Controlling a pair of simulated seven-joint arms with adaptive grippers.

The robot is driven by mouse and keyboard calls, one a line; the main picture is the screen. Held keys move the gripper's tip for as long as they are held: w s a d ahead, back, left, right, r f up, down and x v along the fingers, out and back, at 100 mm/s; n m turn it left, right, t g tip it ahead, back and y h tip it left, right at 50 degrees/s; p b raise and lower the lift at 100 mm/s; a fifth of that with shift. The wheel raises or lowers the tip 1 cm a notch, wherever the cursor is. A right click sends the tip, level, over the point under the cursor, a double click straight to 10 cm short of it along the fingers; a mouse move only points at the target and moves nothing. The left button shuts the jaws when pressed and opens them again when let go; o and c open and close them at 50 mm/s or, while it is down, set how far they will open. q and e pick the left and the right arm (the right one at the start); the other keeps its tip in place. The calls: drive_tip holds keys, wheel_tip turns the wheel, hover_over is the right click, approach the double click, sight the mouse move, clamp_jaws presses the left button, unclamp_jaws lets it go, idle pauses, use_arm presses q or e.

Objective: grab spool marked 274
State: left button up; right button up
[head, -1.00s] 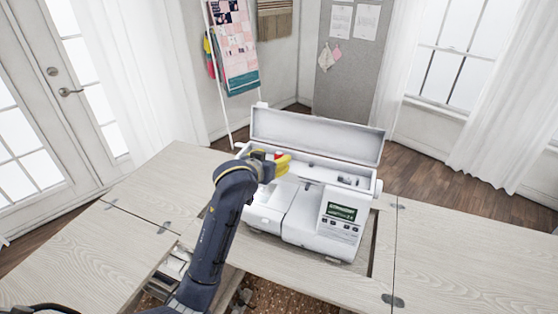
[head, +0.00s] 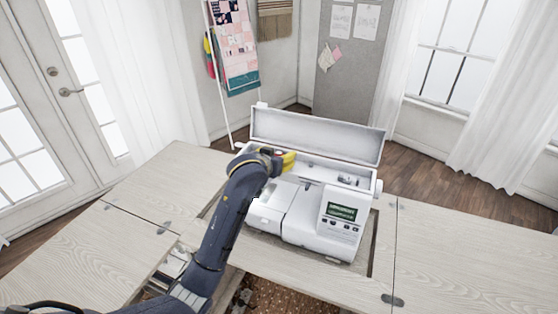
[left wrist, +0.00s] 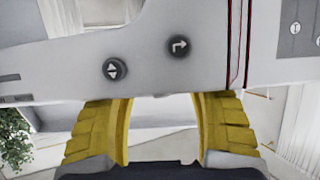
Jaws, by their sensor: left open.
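The white sewing machine (head: 275,228) stands in the cabinet with its top lid (head: 317,135) raised. My left gripper (head: 289,160) is over the left part of the open top, just in front of the lid. In the left wrist view its yellow fingers (left wrist: 165,100) are spread with a clear gap and nothing between them. The machine's white body (left wrist: 215,45), with round dark arrow buttons, fills the top of that view near the fingertips. I cannot make out a spool marked 274 in either view. A small dark part (head: 349,180) shows in the top's right side, too small to identify. My right gripper is not in view.
The wooden cabinet top (head: 460,250) spreads to both sides of the machine, mostly bare. An opening with drawer parts lies at the front left, beneath my arm. A grey pinboard (head: 348,75) and a quilt rack (head: 233,50) stand behind.

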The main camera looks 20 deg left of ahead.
use_arm(q)
drive_tip(key=c, duration=1)
drive_tip(key=shift+c, duration=0.2)
